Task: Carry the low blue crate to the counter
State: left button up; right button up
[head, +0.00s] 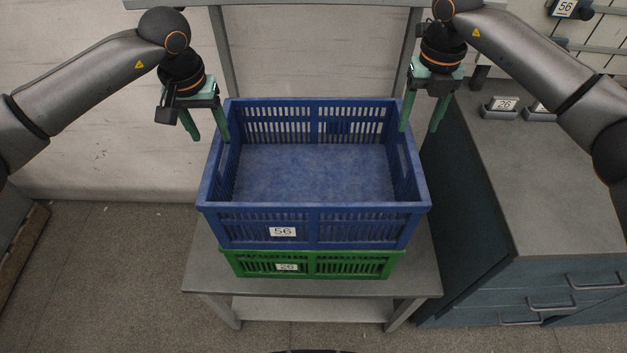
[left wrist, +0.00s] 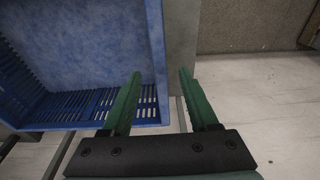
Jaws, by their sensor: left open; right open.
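The blue crate (head: 360,228), labelled 56, is empty and sits upright on a green crate (head: 350,265) labelled 26. My left gripper (head: 211,138) is open at the far part of the blue crate's left wall. In the left wrist view, my left gripper (left wrist: 160,74) has one finger over the blue crate (left wrist: 153,40) and one outside, with the wall edge between them. My right gripper (head: 418,130) is open at the far part of the right wall, one finger towards the inside and one outside. Contact cannot be told. The grey-topped counter (head: 545,190) stands at the right.
Both crates stand on a grey table (head: 210,270) with a lower shelf and a frame (head: 300,4) rising behind. Small label holders, one marked 26 (head: 502,104), stand at the counter's far end; its front top is clear. Open floor (head: 110,270) lies at the left.

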aim_at(215, 144)
pick_arm(q)
jog(key=f, duration=0.4)
jog(key=w+f, duration=0.1)
jog(key=f, duration=0.2)
jog(key=shift+w, duration=0.1)
pick_arm(e)
notch_tip(215, 144, down, 7)
jog(key=shift+f, duration=0.1)
pick_arm(q)
grip_shut()
pick_arm(e)
grip_shut()
pick_arm(q)
jog(key=shift+r, duration=0.1)
pick_arm(e)
jog(key=shift+w, duration=0.1)
dwell(0.4)
